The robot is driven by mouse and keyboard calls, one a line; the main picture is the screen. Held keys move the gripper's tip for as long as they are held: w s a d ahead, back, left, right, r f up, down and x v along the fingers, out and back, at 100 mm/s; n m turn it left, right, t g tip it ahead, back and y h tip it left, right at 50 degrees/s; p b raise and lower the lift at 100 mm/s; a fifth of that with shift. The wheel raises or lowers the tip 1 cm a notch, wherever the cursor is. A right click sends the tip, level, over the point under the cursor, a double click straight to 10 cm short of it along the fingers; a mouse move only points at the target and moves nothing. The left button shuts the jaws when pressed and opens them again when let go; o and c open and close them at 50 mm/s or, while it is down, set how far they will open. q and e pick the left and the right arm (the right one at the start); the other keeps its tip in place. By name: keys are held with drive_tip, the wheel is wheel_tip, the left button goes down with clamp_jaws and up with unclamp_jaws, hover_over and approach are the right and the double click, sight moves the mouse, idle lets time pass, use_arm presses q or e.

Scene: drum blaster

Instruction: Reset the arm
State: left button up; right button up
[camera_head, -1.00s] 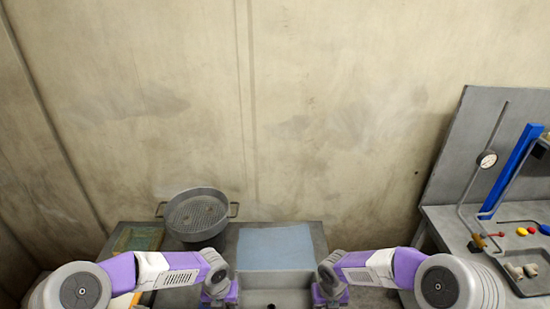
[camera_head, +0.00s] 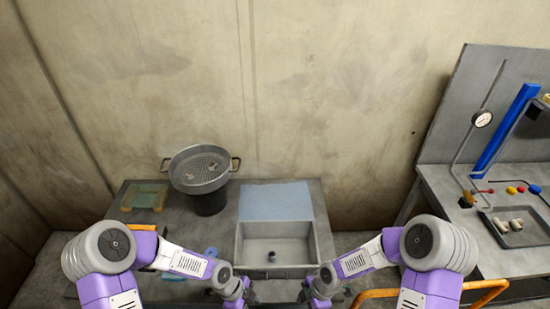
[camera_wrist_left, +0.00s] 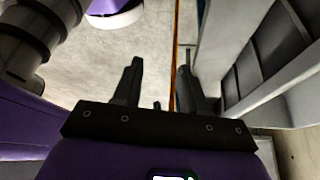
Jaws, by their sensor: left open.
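My left arm comes in from the left in the head view, bent, and its gripper (camera_head: 245,296) hangs low at the near edge of the work table. In the left wrist view the two dark fingers of the left gripper (camera_wrist_left: 158,78) stand apart with nothing between them, above a pale floor. My right arm mirrors it on the right, its gripper (camera_head: 309,296) low at the bottom of the head view. The right fingers are too small and partly cut off to read.
A grey table (camera_head: 215,228) carries a round sieve on a dark bucket (camera_head: 208,202), a blue sheet (camera_head: 275,201) and a grey open box (camera_head: 300,256) with a small dark item inside. A bench (camera_head: 450,200) with a gauge and tray stands right. Orange rails (camera_head: 380,294) are near the right arm.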

use_arm(q)
drive_tip(key=s+a+f+n+t, duration=0.1)
drive_tip(key=s+f+n, duration=0.3)
drive_tip(key=n, duration=0.7)
drive_tip(key=s+a+f+n+b, duration=0.1)
drive_tip(key=s+f+n, duration=0.3)
drive_tip(key=n, duration=0.8)
drive_tip(key=shift+s+a+f+t+y, duration=0.15)
drive_tip(key=shift+a+f+t+y, duration=0.2)
drive_tip(key=shift+f+t, duration=0.1)
use_arm(e)
drive_tip(key=s+f+m, duration=0.4)
drive_tip(key=m, duration=0.7)
drive_tip(key=s+f+m+t, duration=0.1)
drive_tip(key=s+f+m, duration=0.2)
drive_tip(key=m, duration=0.9)
drive_tip(key=shift+s+d+f, duration=0.3)
drive_tip(key=shift+s+f, duration=0.1)
drive_tip(key=shift+s, duration=0.65)
